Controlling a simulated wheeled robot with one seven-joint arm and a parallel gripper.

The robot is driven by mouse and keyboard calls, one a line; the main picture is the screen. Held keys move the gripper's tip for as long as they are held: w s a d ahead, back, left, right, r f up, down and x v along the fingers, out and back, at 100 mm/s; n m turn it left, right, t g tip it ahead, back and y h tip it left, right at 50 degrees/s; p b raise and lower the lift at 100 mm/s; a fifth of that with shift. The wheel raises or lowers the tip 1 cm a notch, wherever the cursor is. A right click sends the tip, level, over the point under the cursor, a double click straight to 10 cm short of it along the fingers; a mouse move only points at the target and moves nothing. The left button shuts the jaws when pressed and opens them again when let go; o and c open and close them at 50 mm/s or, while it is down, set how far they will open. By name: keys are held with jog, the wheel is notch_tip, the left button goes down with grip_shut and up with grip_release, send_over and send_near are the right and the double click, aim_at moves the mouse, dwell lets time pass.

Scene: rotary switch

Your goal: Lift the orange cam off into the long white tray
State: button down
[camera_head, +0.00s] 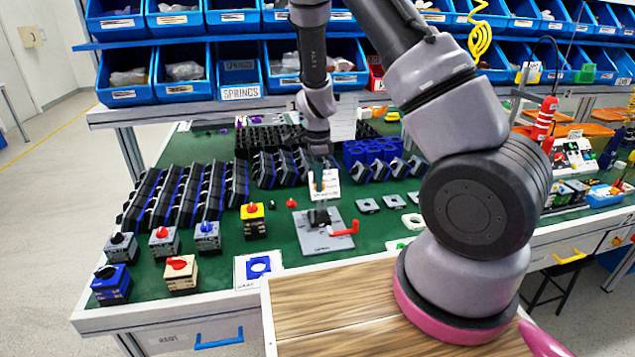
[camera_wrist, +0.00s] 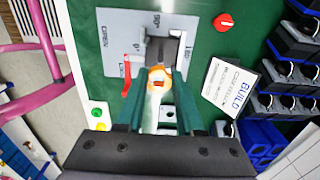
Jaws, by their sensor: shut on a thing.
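My gripper (camera_wrist: 157,92) is shut on the orange cam (camera_wrist: 158,76), which shows as a small ring with a pale middle between the fingertips. In the head view my gripper (camera_head: 321,166) points down over the grey clamp fixture (camera_head: 312,241), and the orange cam (camera_head: 318,187) is a small patch below it. The fixture has a dark upright post and a red lever (camera_head: 343,230); the lever also shows in the wrist view (camera_wrist: 126,76). I cannot tell whether the cam still touches the post. I cannot make out the long white tray with certainty.
A white BUILD card (camera_wrist: 229,85) stands close to the fixture. Black racks (camera_head: 190,195) fill the bench's left, and switch blocks (camera_head: 180,272) stand in front of them. Small grey square plates (camera_head: 367,205) lie right of the fixture. Blue bins (camera_head: 180,70) hang behind.

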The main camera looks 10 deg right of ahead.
jog(key=shift+r, duration=4.15)
